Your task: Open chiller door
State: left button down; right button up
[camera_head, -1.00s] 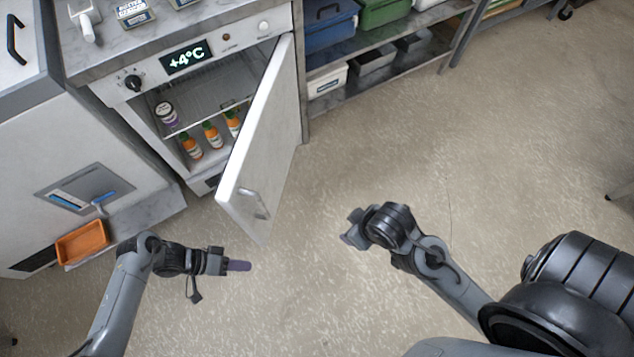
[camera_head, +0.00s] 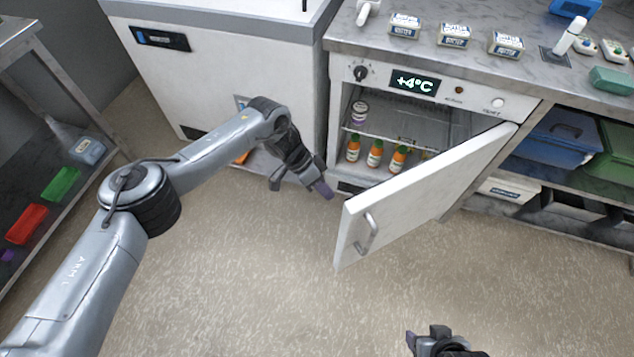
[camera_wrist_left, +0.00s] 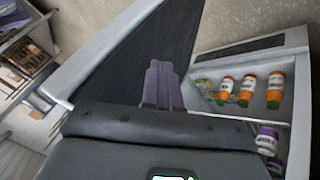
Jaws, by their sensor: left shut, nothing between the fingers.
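The chiller door (camera_head: 425,188) stands open, swung out toward the lower left with its handle (camera_head: 366,233) on the outer face near the free edge. The chiller (camera_head: 345,120) shows its lit interior, with orange bottles (camera_head: 375,153) and a purple-lidded jar (camera_head: 359,112) inside. My left gripper (camera_head: 324,188) is shut and empty, just left of the door's free edge, near the chiller opening. In the left wrist view its purple fingers (camera_wrist_left: 161,85) are together in front of the door's dark inner side (camera_wrist_left: 150,50); contact cannot be told. My right gripper (camera_head: 425,340) is at the bottom edge, partly cut off.
A white cabinet (camera_head: 220,70) stands left of the chiller. Butter packs (camera_head: 454,36) lie on the counter above. A shelf with blue (camera_head: 550,140) and green bins is to the right. The floor (camera_head: 250,290) in front is clear.

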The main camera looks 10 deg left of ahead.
pick_arm(q)
jog(key=s+d+f+b, duration=0.1)
jog(key=s+d+f, duration=0.1)
jog(key=s+d, duration=0.1)
jog(key=shift+s+d+f, duration=0.3)
jog(key=shift+d, duration=0.45)
